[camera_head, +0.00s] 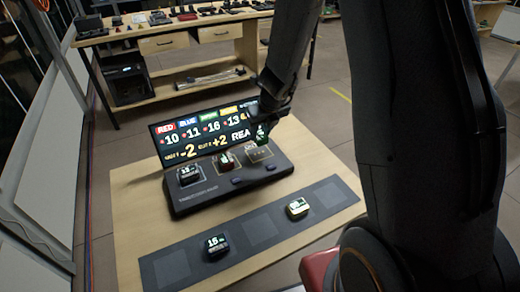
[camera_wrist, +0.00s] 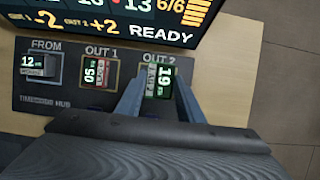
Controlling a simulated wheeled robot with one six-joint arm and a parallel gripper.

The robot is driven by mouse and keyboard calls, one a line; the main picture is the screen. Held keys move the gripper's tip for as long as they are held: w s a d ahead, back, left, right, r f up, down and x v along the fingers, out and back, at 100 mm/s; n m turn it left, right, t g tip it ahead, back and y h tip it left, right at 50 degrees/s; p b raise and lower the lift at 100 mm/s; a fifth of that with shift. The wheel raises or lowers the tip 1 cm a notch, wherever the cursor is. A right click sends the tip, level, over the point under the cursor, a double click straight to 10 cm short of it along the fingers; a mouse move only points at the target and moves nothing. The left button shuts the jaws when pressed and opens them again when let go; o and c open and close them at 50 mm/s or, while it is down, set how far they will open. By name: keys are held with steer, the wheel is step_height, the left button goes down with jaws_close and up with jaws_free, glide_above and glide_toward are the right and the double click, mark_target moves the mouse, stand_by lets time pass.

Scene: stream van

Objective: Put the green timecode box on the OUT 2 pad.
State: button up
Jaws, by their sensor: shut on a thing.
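My gripper (camera_wrist: 158,94) is shut on the green timecode box (camera_wrist: 162,82), with one finger on each side of it. The box has a dark display with light digits and a green edge. In the head view the green box (camera_head: 262,134) hangs below my gripper (camera_head: 264,124) and seems a little above the OUT 2 pad (camera_head: 258,154). In the wrist view the box lies below the OUT 2 label (camera_wrist: 159,58) and hides much of that pad. I cannot tell for sure whether it touches the pad.
The hub (camera_head: 215,195) has a box (camera_head: 190,174) on FROM and a red-marked box (camera_head: 226,161) on OUT 1. Its screen (camera_head: 205,132) reads READY.

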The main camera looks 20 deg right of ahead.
mark_target(261, 144)
steer(key=shift+f+b, duration=2.7)
steer(key=shift+f, duration=0.05)
steer(key=shift+f, duration=0.15)
steer(key=o, duration=1.1)
